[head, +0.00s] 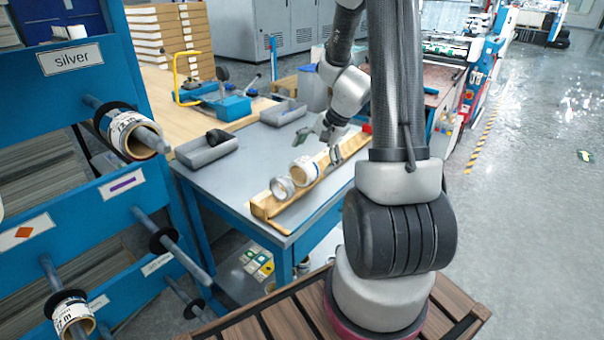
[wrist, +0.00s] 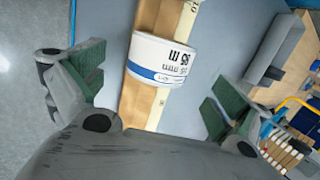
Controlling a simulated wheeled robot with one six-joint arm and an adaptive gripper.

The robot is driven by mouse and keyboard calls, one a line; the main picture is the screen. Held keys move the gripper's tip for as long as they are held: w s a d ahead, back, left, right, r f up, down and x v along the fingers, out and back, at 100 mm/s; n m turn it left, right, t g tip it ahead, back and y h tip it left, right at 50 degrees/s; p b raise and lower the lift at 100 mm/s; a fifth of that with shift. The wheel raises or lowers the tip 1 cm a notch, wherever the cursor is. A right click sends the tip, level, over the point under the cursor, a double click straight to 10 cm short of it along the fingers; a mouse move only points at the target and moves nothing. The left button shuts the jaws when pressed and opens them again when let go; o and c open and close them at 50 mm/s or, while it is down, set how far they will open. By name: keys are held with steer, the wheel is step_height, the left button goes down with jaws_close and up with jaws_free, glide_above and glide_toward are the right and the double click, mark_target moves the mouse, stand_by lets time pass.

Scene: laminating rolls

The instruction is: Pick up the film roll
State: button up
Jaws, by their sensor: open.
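The film roll (head: 305,170) is white with a blue band and printed text. It lies on a long wooden holder (head: 262,206) on the grey-topped table. In the wrist view the film roll (wrist: 163,60) sits across the wooden piece, ahead of my gripper and roughly midway between its fingers. My gripper (head: 335,150) is over the holder, a little beyond the roll. In the wrist view my gripper (wrist: 155,92) is open, its green-padded fingers apart on both sides of the roll. I cannot tell how far above the roll it is.
A silvery ring-like piece (head: 282,188) sits on the holder beside the roll. Grey trays (head: 207,152) and a blue tool (head: 228,106) are on or behind the table. A blue rack (head: 75,130) with pegs holding rolls stands at left. Open floor (head: 540,200) lies at right.

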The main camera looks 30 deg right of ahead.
mark_target(305, 179)
steer(key=x, duration=0.6)
steer(key=shift+s+a, duration=0.15)
steer(key=shift+r, duration=0.1)
steer(key=c, duration=1.2)
